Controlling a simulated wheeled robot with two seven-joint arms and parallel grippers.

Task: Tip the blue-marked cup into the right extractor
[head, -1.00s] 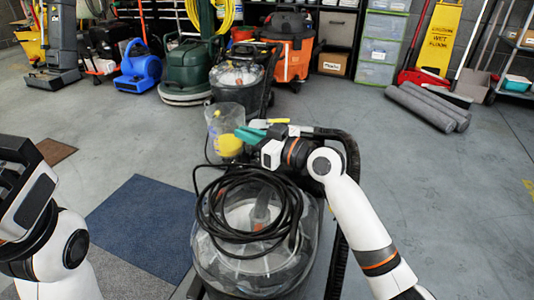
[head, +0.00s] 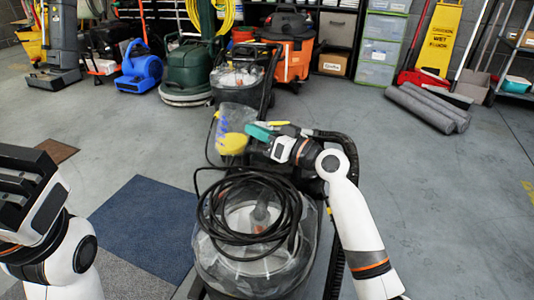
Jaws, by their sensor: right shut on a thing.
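A clear cup (head: 236,117) with a blue mark on its left side and yellow stuff low inside is held above the near extractor's far end. It leans, its top toward the left. My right gripper (head: 258,134), with teal fingers, is shut on the cup from the right. The near extractor (head: 255,262) has a clear dome under a coiled black hose. A similar machine (head: 238,76) stands farther back. I cannot tell which one the task calls right. My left gripper (head: 22,190) is at the left edge, away from the cup; its jaw gap is unclear.
A blue mat (head: 145,225) lies on the floor left of the near extractor. A blue blower (head: 141,68), a green machine (head: 185,72) and an orange vacuum (head: 289,50) stand behind. Rolled grey mats (head: 427,106) lie at right.

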